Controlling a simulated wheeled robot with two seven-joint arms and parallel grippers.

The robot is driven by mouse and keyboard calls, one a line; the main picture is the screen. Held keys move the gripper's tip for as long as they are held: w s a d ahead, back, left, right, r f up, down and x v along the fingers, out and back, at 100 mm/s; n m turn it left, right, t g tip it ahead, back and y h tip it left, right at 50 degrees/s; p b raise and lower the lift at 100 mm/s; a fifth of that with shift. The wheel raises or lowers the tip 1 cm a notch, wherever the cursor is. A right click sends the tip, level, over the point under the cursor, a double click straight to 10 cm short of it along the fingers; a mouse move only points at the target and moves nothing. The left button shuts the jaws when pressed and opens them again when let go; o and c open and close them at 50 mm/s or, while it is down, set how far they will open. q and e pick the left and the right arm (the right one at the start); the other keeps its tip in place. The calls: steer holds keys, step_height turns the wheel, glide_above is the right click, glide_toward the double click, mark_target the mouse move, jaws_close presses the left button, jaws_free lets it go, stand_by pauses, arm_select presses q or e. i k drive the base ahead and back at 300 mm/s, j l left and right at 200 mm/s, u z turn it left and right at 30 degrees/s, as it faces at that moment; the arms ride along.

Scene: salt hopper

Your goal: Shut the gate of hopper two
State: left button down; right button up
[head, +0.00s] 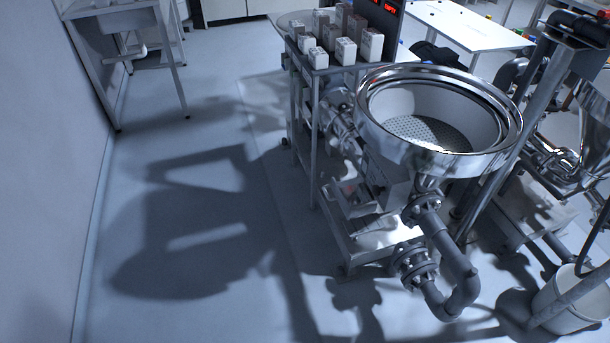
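A shiny metal hopper (440,152) with a wide round rim and a perforated plate inside stands right of centre. Under it are flanged grey pipes (440,245) and metal housings. No label marks it as hopper two, and I cannot pick out a gate or tell whether one is open or shut. Part of another shiny metal machine (560,160) shows at the right edge. Neither of my grippers is in view.
A metal rack (314,135) beside the hopper carries several white boxes (345,48) on top. A red-lit display (388,8) stands behind. A white bucket (565,305) is at lower right. A wall (50,150) bounds the left; the floor (200,130) between is clear, with shadows.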

mark_target(349, 193)
steer(key=i+j, duration=0.25)
steer(key=i, duration=0.2)
steer(key=i+j, duration=0.25)
steer(key=i, duration=0.2)
